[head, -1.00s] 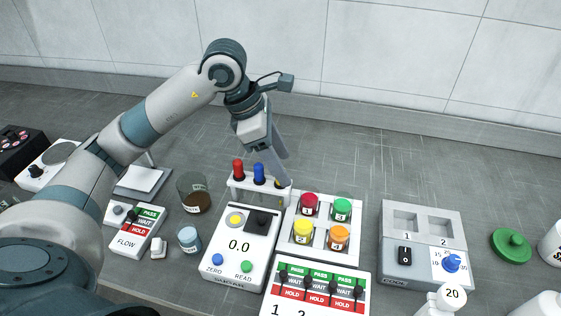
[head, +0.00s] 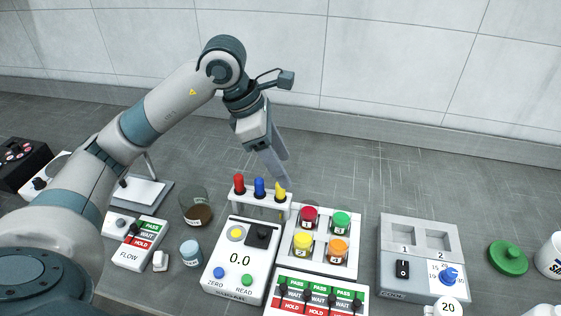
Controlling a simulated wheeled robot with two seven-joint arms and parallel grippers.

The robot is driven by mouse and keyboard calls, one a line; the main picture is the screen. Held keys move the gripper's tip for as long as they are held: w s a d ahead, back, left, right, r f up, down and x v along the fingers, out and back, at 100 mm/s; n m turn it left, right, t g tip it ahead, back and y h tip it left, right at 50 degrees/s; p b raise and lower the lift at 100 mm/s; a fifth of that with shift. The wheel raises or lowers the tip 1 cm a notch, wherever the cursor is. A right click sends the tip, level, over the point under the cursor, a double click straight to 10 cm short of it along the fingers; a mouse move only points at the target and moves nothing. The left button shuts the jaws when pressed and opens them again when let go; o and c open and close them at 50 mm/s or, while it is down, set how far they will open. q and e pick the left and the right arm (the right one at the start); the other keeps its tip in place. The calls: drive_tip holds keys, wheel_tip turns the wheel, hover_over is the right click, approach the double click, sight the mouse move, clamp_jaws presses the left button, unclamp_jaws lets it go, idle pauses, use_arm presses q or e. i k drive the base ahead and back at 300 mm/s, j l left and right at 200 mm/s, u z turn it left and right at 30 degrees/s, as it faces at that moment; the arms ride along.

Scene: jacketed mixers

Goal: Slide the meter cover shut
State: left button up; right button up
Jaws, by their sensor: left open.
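The meter (head: 240,277) is a white box in the lower middle, with a 0.0 readout, a blue ZERO button and a green READ button. A black square cover (head: 263,236) with a raised knob lies on its top right, beside a round yellow spot (head: 236,233) that is uncovered. My left gripper (head: 283,184) is open and points down above and behind the meter, close to a yellow-topped piece (head: 280,191) in the rack. Whether it touches that piece cannot be told. It appears empty. My right gripper is not in view.
The white rack (head: 262,207) with red, blue and yellow pieces stands directly behind the meter. A tray (head: 349,259) of coloured jars and a switch panel (head: 318,288) crowd its right. A small jar (head: 190,252) and a glass beaker (head: 197,212) stand left.

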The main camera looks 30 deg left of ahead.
sight(258, 236)
drive_tip(key=k, duration=2)
